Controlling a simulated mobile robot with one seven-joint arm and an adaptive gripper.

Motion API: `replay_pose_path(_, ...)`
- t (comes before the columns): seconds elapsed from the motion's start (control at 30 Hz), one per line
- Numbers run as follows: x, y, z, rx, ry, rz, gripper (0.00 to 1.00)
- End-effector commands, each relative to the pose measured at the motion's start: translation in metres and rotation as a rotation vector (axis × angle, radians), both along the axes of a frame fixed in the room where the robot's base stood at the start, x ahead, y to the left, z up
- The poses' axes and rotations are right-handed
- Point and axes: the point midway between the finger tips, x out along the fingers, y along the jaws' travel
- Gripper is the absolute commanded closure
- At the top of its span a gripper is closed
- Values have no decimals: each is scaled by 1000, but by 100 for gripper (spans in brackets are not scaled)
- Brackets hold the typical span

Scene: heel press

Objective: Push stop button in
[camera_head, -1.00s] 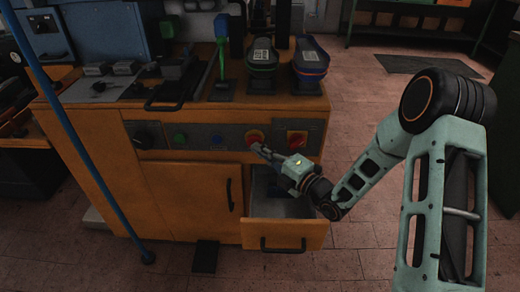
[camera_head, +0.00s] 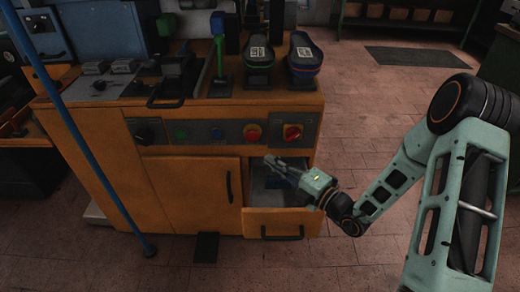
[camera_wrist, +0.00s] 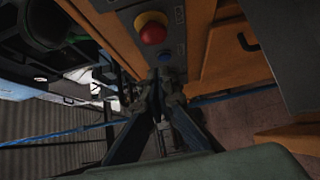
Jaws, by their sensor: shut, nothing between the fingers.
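The stop button (camera_head: 252,132) is a red round head on a yellow collar, set in the dark control panel on the front of the orange machine. In the wrist view the stop button (camera_wrist: 152,32) shows at the top, beyond the fingertips. My gripper (camera_head: 268,160) is shut and empty, below and slightly right of the button and apart from it. In the wrist view the fingertips (camera_wrist: 160,80) point towards the panel near the blue button. I cannot tell how deep the red head sits.
A red rotary switch (camera_head: 292,132) on a yellow plate is right of the button. Blue (camera_head: 217,134) and green (camera_head: 181,134) buttons are to its left. An open drawer (camera_head: 283,222) juts out below my gripper. A blue pole (camera_head: 95,165) stands at the left.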

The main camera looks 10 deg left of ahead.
Motion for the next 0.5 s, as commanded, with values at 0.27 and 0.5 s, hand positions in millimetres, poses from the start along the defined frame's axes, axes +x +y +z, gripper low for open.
replay_pose_path(0.27,-19,-31,0,0,0,0,100)
replay_pose_path(0.5,-21,-34,0,0,0,2,100)
